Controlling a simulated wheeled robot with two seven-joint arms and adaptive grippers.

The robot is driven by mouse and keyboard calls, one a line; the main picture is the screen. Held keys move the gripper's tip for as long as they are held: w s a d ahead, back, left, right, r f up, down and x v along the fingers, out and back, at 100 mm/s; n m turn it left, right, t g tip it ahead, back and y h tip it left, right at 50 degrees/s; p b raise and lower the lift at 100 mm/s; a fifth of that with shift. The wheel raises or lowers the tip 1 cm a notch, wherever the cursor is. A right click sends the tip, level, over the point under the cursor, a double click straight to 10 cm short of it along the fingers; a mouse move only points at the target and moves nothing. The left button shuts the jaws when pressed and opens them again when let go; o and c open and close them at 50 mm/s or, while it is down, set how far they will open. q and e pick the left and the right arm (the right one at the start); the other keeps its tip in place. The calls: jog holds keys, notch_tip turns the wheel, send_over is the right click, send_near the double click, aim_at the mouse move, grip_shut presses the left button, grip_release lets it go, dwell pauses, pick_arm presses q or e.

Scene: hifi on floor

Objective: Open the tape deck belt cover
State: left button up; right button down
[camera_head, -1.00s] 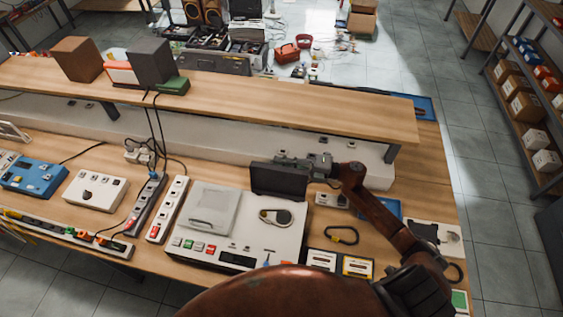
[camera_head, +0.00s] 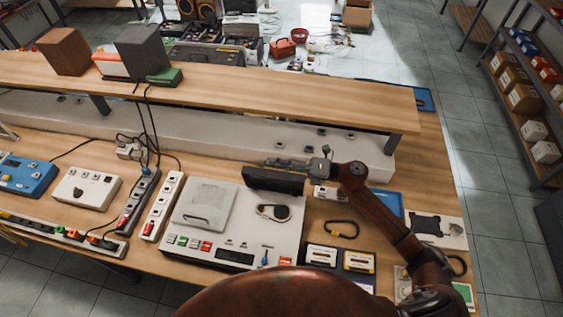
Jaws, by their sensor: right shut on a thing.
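The tape deck (camera_head: 233,229) is a pale box on the wooden bench, with coloured keys along its front edge. Its dark belt cover (camera_head: 273,181) stands tilted up at the back of its right half. The bay below the cover is exposed and shows an oval silver-and-dark part (camera_head: 273,212). My right gripper (camera_head: 284,164) reaches in from the right, shut on the top edge of the cover. The fingertips are small and partly merge with the edge. A closed pale lid (camera_head: 206,204) covers the deck's left half. My left gripper is not in view.
A raised wooden shelf (camera_head: 240,100) runs behind the deck, close behind my right gripper. A white power strip (camera_head: 162,206) lies left of the deck. A black belt loop (camera_head: 341,229) and cassettes (camera_head: 358,262) lie to its right.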

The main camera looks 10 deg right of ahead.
jog(key=shift+f, duration=0.1)
jog(key=c, duration=2.4)
grip_release()
jog(key=shift+o, duration=1.4)
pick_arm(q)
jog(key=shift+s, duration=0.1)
pick_arm(e)
jog(key=v, duration=1.2)
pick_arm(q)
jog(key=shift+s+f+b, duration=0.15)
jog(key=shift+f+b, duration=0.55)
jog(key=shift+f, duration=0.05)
pick_arm(e)
jog(key=shift+v, duration=4.55)
